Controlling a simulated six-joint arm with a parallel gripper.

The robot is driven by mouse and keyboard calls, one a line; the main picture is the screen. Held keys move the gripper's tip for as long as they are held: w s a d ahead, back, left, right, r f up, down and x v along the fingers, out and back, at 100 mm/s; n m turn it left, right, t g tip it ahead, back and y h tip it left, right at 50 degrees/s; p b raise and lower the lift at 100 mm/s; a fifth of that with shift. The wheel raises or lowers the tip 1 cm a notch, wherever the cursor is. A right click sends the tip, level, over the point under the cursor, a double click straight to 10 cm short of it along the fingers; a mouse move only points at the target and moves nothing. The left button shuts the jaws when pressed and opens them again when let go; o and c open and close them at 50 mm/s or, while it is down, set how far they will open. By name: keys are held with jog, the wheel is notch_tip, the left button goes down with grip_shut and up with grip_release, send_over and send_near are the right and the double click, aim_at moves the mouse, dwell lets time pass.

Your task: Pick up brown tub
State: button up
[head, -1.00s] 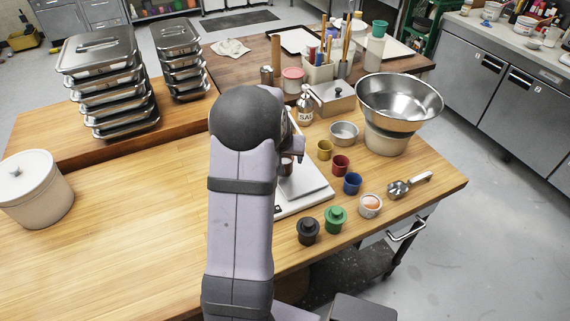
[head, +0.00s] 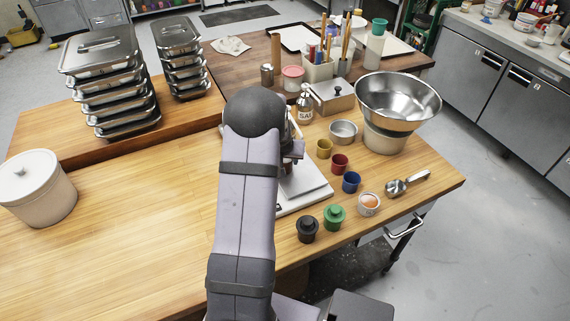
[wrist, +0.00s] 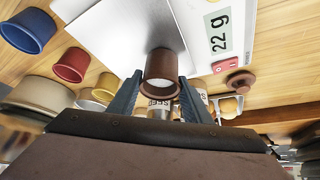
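The brown tub (wrist: 160,68) stands on the steel plate of a white scale (wrist: 118,30) in the wrist view, with something white showing in its mouth. The scale reads 22 g. My gripper (wrist: 160,76) has one finger on each side of the tub, with the tips near its walls and a narrow gap at the left finger. The fingers look open around it. In the head view my arm hides most of my gripper and much of the scale (head: 310,192). A small brown lid (wrist: 240,81) lies beside the scale in the wrist view.
Yellow (head: 324,149), red (head: 340,163) and blue (head: 351,182) tubs stand right of the scale. Black (head: 307,229) and green (head: 334,217) lidded tubs stand in front. A salt shaker (head: 305,104) and steel bowl (head: 398,100) are behind.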

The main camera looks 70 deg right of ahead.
jog(key=shift+r, duration=0.1)
jog(key=shift+c, duration=0.4)
jog(key=shift+r+b, duration=0.5)
jog(key=shift+r, duration=0.1)
jog(key=shift+d+r+b, duration=0.1)
jog(key=shift+r+b, duration=0.55)
jog(key=shift+r, duration=0.3)
jog(key=s+a+b, duration=0.1)
jog(key=a+b, duration=0.1)
jog(key=a, duration=0.4)
jog(key=s+a+b, duration=0.1)
jog(key=a+b, duration=0.1)
jog(key=a, duration=0.4)
jog(key=s+a+b, duration=0.1)
jog(key=a+b, duration=0.1)
jog(key=a, duration=0.4)
jog(key=shift+s+r, duration=0.1)
jog(key=shift+s, duration=0.2)
jog(key=shift+w, duration=0.1)
